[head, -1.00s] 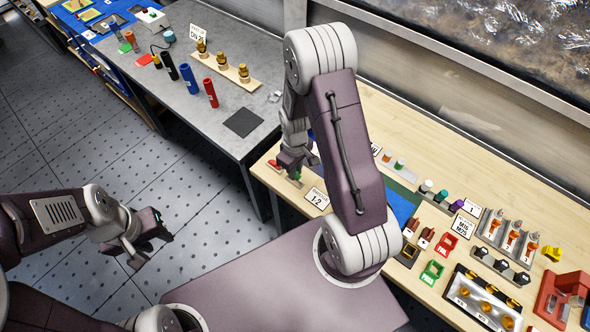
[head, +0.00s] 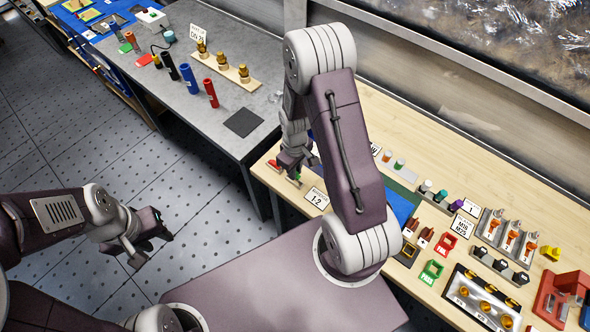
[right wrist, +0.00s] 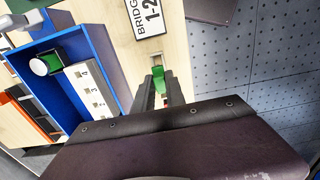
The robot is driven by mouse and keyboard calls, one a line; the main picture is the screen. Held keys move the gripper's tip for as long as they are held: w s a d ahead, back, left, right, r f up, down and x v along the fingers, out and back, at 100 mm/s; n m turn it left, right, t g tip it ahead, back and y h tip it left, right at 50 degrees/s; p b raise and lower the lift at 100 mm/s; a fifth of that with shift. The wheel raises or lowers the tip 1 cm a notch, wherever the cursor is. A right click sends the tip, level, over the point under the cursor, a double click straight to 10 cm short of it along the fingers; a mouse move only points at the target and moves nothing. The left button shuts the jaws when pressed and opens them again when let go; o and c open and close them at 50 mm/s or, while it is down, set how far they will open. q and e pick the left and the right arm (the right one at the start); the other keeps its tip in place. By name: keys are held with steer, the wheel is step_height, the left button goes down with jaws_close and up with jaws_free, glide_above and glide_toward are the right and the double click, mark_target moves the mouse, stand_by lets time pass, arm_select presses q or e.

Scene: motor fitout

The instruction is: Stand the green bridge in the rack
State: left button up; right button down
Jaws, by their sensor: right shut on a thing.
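My right gripper (head: 291,163) is at the left end of the wooden bench, low over its front edge. In the right wrist view, its two fingers (right wrist: 160,92) are closed on a green piece (right wrist: 158,78), which I take as the green bridge; the fingers hide part of it. In the head view a bit of green (head: 297,179) shows beside the gripper. A card reading "BRIDGE 1-2" (right wrist: 148,14) lies close by; it also shows in the head view (head: 316,198). I cannot make out the rack for certain. My left gripper (head: 151,248) is open and empty, over the floor.
A red piece (head: 272,164) lies left of my right gripper. Fixtures and labels crowd the bench's right side. The grey table (head: 190,100) stands left.

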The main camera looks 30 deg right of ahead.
steer(key=shift+f+b, duration=1.1)
steer(key=shift+f, duration=0.4)
steer(key=c, duration=1.3)
jaws_free()
steer(key=shift+r, duration=0.1)
step_height(320, 180, up, 9)
steer(key=shift+f, duration=0.15)
